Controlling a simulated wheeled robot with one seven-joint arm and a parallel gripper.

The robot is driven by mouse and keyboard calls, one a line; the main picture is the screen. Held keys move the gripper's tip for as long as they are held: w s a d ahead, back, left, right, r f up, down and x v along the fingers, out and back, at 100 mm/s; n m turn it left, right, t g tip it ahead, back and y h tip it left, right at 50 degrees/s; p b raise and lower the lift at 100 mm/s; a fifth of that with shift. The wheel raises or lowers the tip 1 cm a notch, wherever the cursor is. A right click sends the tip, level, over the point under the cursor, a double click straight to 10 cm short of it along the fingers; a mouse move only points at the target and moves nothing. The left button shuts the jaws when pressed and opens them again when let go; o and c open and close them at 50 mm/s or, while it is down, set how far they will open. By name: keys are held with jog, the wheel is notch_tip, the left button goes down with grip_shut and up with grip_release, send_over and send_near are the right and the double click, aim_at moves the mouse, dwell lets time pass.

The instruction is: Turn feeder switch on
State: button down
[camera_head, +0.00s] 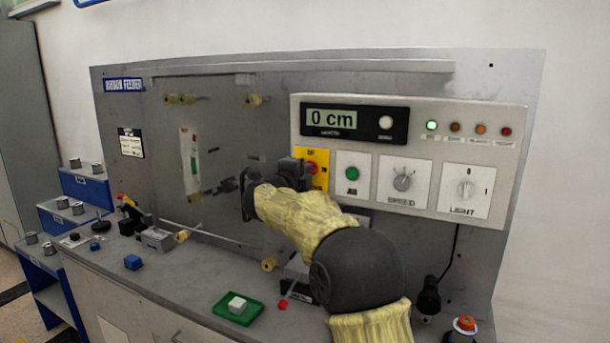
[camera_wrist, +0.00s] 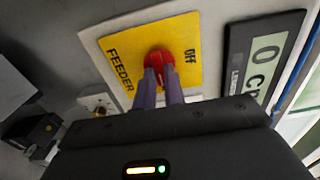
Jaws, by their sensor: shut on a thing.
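The feeder switch is a red rotary knob (camera_wrist: 158,62) on a yellow plate (camera_wrist: 185,75) marked "FEEDER" and "Off" in the wrist view. My gripper (camera_wrist: 163,85) has its two fingers closed on the red knob.
Right of the switch are a green button (camera_head: 352,173), a speed dial (camera_head: 402,182) and a light switch (camera_head: 465,189). A display (camera_head: 354,121) above reads 0 cm. A green tray (camera_head: 238,308) with a white block and a blue block (camera_head: 133,262) are on the bench.

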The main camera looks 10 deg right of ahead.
jog(key=shift+f, duration=0.15)
jog(key=c, duration=1.5)
grip_release()
jog(key=b+v, duration=0.3)
jog(key=v, duration=1.4)
jog(key=shift+s+a, duration=0.1)
jog(key=shift+s, duration=0.05)
